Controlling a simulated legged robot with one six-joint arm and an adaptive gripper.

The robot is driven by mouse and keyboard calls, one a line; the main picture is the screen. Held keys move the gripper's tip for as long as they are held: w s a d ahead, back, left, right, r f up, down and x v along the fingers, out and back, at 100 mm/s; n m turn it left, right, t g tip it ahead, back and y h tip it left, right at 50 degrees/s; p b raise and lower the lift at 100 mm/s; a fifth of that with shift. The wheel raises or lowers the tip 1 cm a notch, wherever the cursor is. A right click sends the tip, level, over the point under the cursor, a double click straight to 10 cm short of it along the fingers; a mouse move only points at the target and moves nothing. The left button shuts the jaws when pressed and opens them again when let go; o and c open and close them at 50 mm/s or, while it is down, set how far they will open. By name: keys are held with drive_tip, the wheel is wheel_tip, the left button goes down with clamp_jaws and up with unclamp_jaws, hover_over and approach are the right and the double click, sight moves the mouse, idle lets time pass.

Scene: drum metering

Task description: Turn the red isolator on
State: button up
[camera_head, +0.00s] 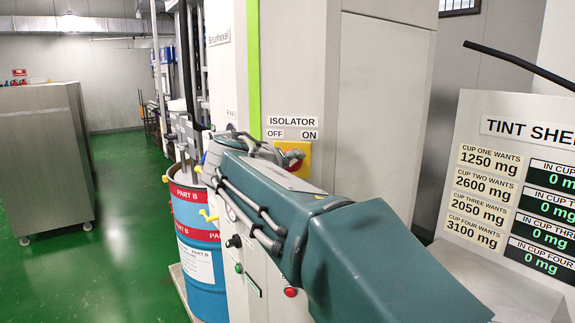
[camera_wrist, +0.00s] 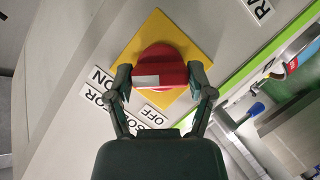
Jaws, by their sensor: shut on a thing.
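The red isolator knob (camera_wrist: 160,64) sits on a yellow square plate (camera_wrist: 152,24) in the wrist view. A pale grey mark shows on the knob's raised bar; I cannot tell which position it marks. My gripper (camera_wrist: 160,82) is shut on the knob, with one finger on each side of it. The OFF label (camera_wrist: 152,114) and the ON label (camera_wrist: 100,76) lie below and left of the knob in that view. In the head view, the yellow plate (camera_head: 303,150) shows under the ISOLATOR sign (camera_head: 293,121), and my arm hides most of the knob.
A blue drum with red Part B bands (camera_head: 198,236) stands left of the cabinet. A red button (camera_head: 291,292) and a green button (camera_head: 239,268) sit low on the cabinet. A tint board (camera_head: 490,155) with 0 mg readouts stands right. Green floor (camera_head: 125,200) is open at left.

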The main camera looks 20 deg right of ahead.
drive_tip(key=shift+f, duration=0.35)
drive_tip(key=o, duration=1.1)
drive_tip(key=shift+r, duration=0.1)
drive_tip(key=shift+r, duration=0.1)
drive_tip(key=shift+a, duration=0.1)
drive_tip(key=v, duration=1.2)
